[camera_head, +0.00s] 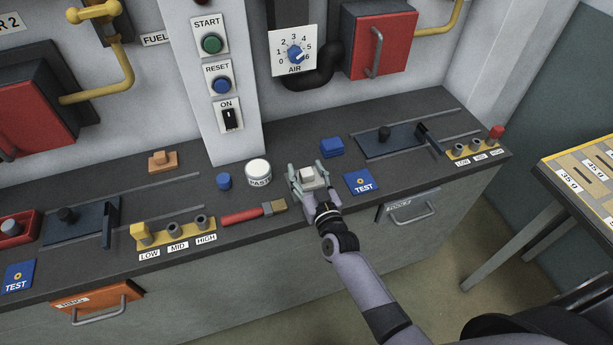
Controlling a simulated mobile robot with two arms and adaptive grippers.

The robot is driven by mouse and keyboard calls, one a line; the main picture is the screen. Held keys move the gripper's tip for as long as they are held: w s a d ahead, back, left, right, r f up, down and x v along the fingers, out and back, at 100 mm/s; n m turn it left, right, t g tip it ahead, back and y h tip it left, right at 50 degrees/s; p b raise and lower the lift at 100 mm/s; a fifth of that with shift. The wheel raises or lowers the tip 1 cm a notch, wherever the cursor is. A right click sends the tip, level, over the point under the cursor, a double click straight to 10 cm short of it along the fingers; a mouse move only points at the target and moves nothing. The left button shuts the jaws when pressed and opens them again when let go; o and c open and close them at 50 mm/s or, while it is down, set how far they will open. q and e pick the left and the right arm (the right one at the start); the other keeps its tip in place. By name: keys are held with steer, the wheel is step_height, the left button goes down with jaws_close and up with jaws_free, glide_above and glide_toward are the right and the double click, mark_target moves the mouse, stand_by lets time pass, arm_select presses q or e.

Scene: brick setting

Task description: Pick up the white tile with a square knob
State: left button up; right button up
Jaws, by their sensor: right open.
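The white tile with a square knob (308,173) lies on the dark counter (290,235), right of the white paste jar. My right gripper (307,178) is open, with its fingers around the tile, one on each side. Whether the fingers touch the tile I cannot tell. Part of the tile is hidden by the gripper. My left gripper is not in view.
The paste jar (258,173) and a brush with a red handle (250,213) are close on the left. A blue test card (361,183) and a blue block (331,147) are close on the right. An orange tile (163,161) lies further left.

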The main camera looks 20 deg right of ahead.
steer(key=shift+c, duration=0.2)
jaws_close()
stand_by(0.6)
